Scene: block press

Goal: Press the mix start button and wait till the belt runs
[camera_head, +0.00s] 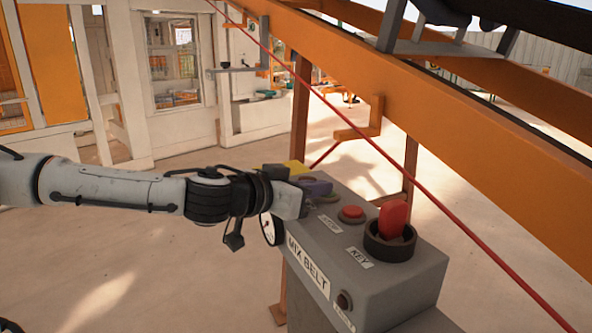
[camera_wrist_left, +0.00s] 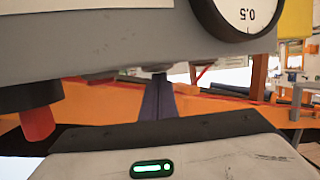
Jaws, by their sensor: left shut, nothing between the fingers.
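The grey control box (camera_head: 322,258), lettered "MIX BELT", stands in the lower middle of the head view. Its top carries a red button (camera_head: 351,213) with a small label and a red key (camera_head: 393,219) in a black ring, labelled "KEY". A greenish button (camera_head: 329,198) shows only partly beside my left fingers. My left gripper (camera_head: 318,188) is shut and empty, its fingertips at that button; I cannot tell if they touch it. In the left wrist view, the shut fingers (camera_wrist_left: 158,98) reach the box's edge (camera_wrist_left: 100,50), and the button is mostly hidden.
A round gauge (camera_head: 268,229) sits on the box's side, close to my left wrist. An orange conveyor frame (camera_head: 455,135) slopes across the right, with a red cord (camera_head: 385,153) in front. Open sandy floor (camera_head: 130,270) lies to the left.

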